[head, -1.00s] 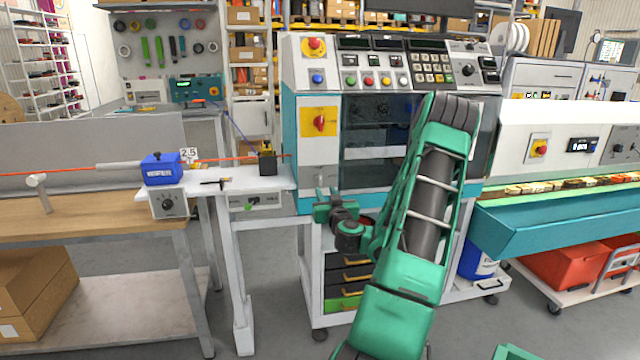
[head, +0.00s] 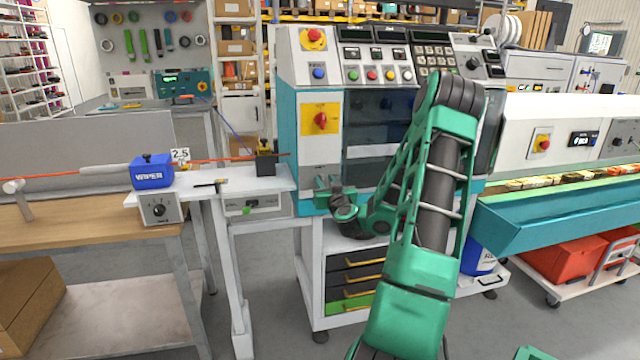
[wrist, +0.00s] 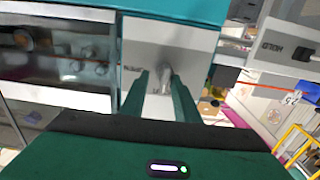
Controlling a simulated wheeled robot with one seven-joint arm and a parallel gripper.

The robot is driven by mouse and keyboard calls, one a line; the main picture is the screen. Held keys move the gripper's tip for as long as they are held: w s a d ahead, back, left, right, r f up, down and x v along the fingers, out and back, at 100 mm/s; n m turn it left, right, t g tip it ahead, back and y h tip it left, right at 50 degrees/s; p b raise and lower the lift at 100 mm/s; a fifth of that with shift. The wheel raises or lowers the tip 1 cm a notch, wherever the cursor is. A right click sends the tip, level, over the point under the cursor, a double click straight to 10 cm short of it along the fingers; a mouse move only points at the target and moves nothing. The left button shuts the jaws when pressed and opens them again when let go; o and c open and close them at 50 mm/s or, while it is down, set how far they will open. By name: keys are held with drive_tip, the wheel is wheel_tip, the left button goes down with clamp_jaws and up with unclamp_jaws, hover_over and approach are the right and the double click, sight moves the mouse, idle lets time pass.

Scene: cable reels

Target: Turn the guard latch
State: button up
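The guard latch (wrist: 163,72) is a small grey handle on a pale panel of the machine, beside a small printed label. In the wrist view it shows just ahead of and between my two green fingers. My gripper (wrist: 162,92) is open, with a clear gap between the fingers. I cannot tell whether the fingers touch the latch. In the head view my gripper (head: 328,190) is at the lower left of the machine front, under the red rotary switch (head: 320,120), and largely covers the latch.
The machine's dark window (head: 375,130) is right of the latch panel. A white shelf with a black cable guide (head: 265,163) and a blue wiper box (head: 152,172) stands to the left. A drawer cart (head: 350,280) is below. A teal trough (head: 560,228) is at the right.

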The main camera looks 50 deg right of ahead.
drive_tip(key=shift+w+a+r, duration=0.15)
drive_tip(key=shift+w, duration=0.15)
drive_tip(key=shift+w+a, duration=0.1)
drive_tip(key=c, duration=0.6)
clamp_jaws()
drive_tip(key=shift+a+r, duration=0.1)
